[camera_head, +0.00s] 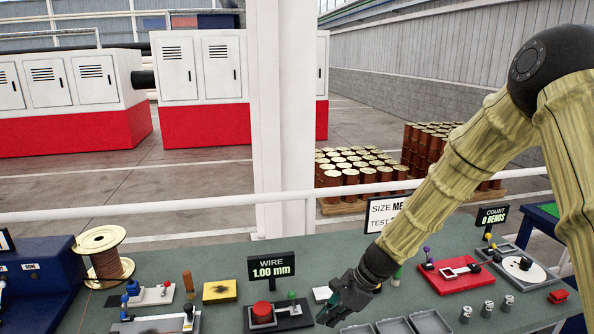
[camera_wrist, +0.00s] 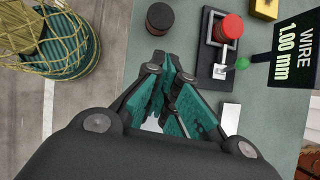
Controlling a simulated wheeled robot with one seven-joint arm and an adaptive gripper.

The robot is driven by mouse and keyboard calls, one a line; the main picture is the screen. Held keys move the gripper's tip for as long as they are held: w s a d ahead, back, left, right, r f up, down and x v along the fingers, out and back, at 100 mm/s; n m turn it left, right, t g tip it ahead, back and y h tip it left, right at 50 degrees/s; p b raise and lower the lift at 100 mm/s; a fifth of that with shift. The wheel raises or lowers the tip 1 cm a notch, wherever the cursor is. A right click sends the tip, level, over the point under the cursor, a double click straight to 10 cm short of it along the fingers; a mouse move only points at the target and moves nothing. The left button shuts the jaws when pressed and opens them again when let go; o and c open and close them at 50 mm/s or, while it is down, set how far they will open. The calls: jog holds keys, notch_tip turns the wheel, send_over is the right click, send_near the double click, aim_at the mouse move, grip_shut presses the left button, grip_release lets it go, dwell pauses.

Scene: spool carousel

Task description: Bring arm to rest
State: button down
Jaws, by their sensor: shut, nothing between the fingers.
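My gripper (camera_head: 338,308) hangs at the end of my arm over the front middle of the green-grey bench (camera_head: 210,265). It points down and to the left, to the right of the red-button device (camera_head: 262,312). In the wrist view my gripper (camera_wrist: 172,62) has its teal-padded fingers together, with nothing between them. The red-button device (camera_wrist: 228,28) lies beyond the fingertips to the right, apart from them. My arm is bent, with its elbow high at the right of the head view.
The "WIRE 1.00 mm" sign (camera_head: 271,267) stands behind the button device. A copper wire spool (camera_head: 108,262) is at left. A white rail (camera_head: 150,208) runs behind the bench.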

jog(key=s+d+f+n+g+h, duration=0.1)
jog(key=s+d+f+n+h, duration=0.15)
jog(key=s+d+f, duration=0.5)
jog(key=s+d+f+n+h, duration=0.2)
jog(key=s+f+n, duration=0.2)
jog(key=s+f, duration=0.7)
jog(key=s+d+f+n+h, duration=0.1)
jog(key=s+d+f+n, duration=0.1)
jog(key=s+f+n, duration=0.5)
jog(key=s+d+f+n+h, duration=0.1)
jog(key=s+d+f+n, duration=0.2)
jog(key=s, duration=0.8)
notch_tip(320, 180, down, 12)
jog(key=b, duration=1.2)
jog(key=shift+w+t, duration=0.25)
jog(key=shift+t, duration=0.15)
jog(key=shift+s+r, duration=0.1)
